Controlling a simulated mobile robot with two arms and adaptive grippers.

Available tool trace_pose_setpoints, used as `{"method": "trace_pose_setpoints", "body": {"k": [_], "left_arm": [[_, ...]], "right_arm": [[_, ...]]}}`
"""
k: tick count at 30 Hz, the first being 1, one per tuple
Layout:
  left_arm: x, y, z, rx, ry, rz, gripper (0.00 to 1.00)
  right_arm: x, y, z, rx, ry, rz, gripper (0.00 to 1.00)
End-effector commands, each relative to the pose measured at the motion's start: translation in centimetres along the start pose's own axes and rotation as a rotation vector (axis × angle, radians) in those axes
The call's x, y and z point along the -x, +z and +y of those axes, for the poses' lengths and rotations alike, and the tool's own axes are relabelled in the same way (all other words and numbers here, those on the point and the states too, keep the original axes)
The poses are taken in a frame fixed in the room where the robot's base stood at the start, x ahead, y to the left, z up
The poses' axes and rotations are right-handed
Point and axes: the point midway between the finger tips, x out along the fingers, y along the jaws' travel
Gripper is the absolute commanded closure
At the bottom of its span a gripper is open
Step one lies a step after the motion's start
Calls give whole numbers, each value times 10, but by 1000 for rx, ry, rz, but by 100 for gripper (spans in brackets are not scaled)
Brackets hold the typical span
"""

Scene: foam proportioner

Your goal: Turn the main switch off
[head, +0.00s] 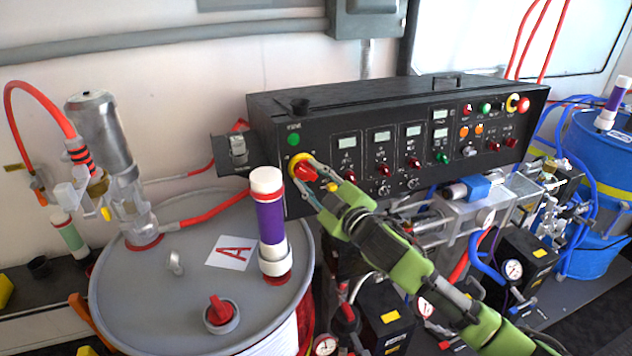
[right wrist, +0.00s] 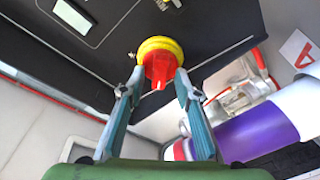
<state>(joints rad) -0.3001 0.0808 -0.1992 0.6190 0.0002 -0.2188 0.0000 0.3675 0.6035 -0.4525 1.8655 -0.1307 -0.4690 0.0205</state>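The main switch (head: 302,168) is a red knob on a yellow round base at the lower left of the black control panel (head: 370,150). In the right wrist view the red knob (right wrist: 160,68) sits in front of its yellow ring, with its handle pointing toward the gripper. My right gripper (head: 308,176) is at the switch. In the right wrist view its two fingertips (right wrist: 158,80) stand on either side of the red knob, close to or touching it; whether they press on it is hard to tell. My left gripper is not in view.
A grey drum (head: 130,300) marked A stands at left, with a purple-banded cylinder (head: 270,222) on it close to the switch. A metal pump (head: 105,150) with a red hose rises from the drum. Pipes and gauges (head: 512,270) crowd below the panel. A blue drum (head: 595,170) stands at right.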

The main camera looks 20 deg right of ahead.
Motion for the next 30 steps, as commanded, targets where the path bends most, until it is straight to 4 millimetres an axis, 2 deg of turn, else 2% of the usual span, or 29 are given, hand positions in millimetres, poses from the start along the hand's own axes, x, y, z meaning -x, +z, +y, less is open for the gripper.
{"method": "trace_pose_setpoints", "body": {"k": [5, 18, 24, 30], "left_arm": [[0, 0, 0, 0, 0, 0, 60], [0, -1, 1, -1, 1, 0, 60], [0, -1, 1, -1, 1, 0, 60], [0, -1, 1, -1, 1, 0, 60]], "right_arm": [[16, 1, -1, 0, -2, -2, 70], [92, 1, -1, 1, -3, -3, 70], [112, 2, -1, 0, -2, -3, 70], [119, 1, 0, 1, -1, -2, 70]]}}
